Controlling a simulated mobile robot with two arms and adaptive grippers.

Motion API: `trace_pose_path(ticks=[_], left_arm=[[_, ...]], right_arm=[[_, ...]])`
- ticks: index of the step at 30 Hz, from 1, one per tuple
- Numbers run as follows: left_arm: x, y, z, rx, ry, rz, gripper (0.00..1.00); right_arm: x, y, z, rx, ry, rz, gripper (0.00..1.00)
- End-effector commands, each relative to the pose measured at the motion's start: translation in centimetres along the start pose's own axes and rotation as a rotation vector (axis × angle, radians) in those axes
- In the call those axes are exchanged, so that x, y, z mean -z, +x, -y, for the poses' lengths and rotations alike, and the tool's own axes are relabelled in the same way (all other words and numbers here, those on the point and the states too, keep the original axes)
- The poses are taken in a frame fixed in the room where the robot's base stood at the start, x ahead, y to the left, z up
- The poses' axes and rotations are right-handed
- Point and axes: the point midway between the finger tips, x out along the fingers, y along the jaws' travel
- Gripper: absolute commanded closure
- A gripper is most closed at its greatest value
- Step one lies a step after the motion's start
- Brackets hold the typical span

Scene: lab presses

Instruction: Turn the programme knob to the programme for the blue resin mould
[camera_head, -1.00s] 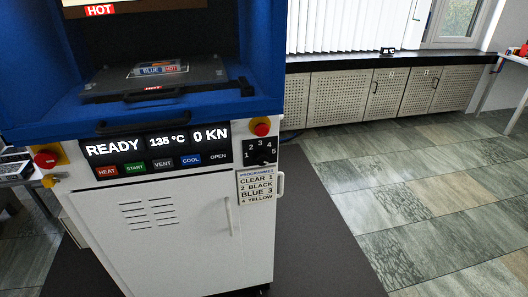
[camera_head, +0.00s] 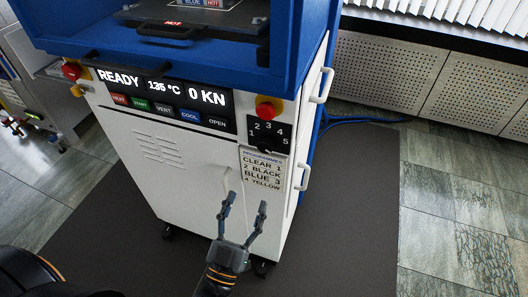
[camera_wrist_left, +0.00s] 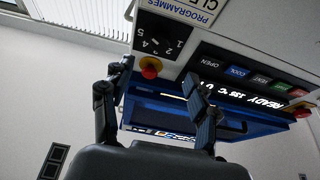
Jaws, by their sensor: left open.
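The programme knob (camera_head: 265,146) is a small dark knob on a black panel marked with numbers 1 to 5, on the press front's right. Its pointer direction is too small to tell. The programme card (camera_head: 264,170) below it reads CLEAR 1, 2 BLACK, BLUE 3, 4 YELLOW. My left gripper (camera_head: 246,200) is open and empty, in front of the press door, lower in the picture than the card. In the left wrist view the number panel (camera_wrist_left: 160,38) shows upside down beyond the open fingers (camera_wrist_left: 158,72). My right gripper is out of view.
A red emergency button (camera_head: 266,110) sits just above the knob panel. The display (camera_head: 125,78) reads READY, 135 °C, 0 KN, above coloured buttons. A white handle (camera_head: 305,177) sticks out right of the card. The blue press bay (camera_head: 150,50) overhangs the panel.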

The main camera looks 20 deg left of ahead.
Motion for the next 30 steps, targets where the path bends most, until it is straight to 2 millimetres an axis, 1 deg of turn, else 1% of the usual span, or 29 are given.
trace_pose_path(ticks=[3, 5, 7, 12, 18, 21, 24, 30], left_arm=[[0.3, 1.6, 0.0, 0.003, -0.002, -0.007, 0.4], [0.4, 2.6, 0.0, 0.001, -0.001, -0.007, 0.4], [0.4, 4.1, 0.0, 0.002, -0.001, -0.007, 0.4], [0.4, 7.9, 0.0, 0.001, -0.002, -0.006, 0.4], [0.3, 11.4, 0.0, 0.0, -0.001, -0.004, 0.4], [0.2, 12.6, 0.0, 0.0, -0.001, -0.003, 0.4], [0.1, 13.2, 0.0, 0.0, -0.001, -0.002, 0.4], [0.0, 13.5, 0.0, 0.0, -0.001, -0.001, 0.4]], right_arm=[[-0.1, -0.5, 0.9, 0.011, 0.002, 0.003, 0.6], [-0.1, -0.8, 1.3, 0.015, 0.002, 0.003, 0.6], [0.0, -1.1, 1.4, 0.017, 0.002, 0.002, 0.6], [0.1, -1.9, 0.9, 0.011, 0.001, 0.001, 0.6], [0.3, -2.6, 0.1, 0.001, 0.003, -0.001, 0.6], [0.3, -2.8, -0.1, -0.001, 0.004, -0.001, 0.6], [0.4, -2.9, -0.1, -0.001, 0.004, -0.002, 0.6], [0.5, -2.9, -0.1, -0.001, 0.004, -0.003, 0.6]])
